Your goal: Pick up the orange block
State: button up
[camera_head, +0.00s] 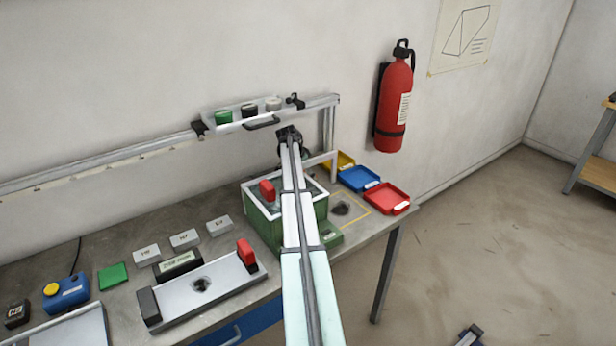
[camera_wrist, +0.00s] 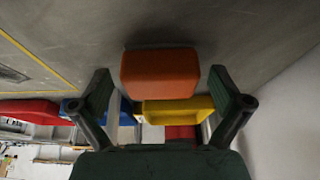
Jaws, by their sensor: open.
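The orange block (camera_wrist: 160,74) shows in the wrist view as a rounded box on the grey surface, near the top middle. My gripper (camera_wrist: 160,82) is open, with one dark finger on each side of the block and a gap visible on both sides. I cannot tell whether the block lies fully between the fingertips or just beyond them. In the head view my gripper (camera_head: 289,134) is at the far end of my arm, near the back wall. The orange block cannot be made out there; my arm and gripper cover that area.
Yellow (camera_head: 342,161), blue (camera_head: 358,178) and red (camera_head: 386,197) trays stand to the right; the yellow tray (camera_wrist: 178,111) sits close by in the wrist view. A raised shelf (camera_head: 245,117) with several pieces is near my gripper. A green box (camera_head: 262,228) stands beside my arm.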

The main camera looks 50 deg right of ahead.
jog(key=c, duration=1.2)
jog(key=shift+c, duration=0.2)
jog(key=shift+r, duration=0.15)
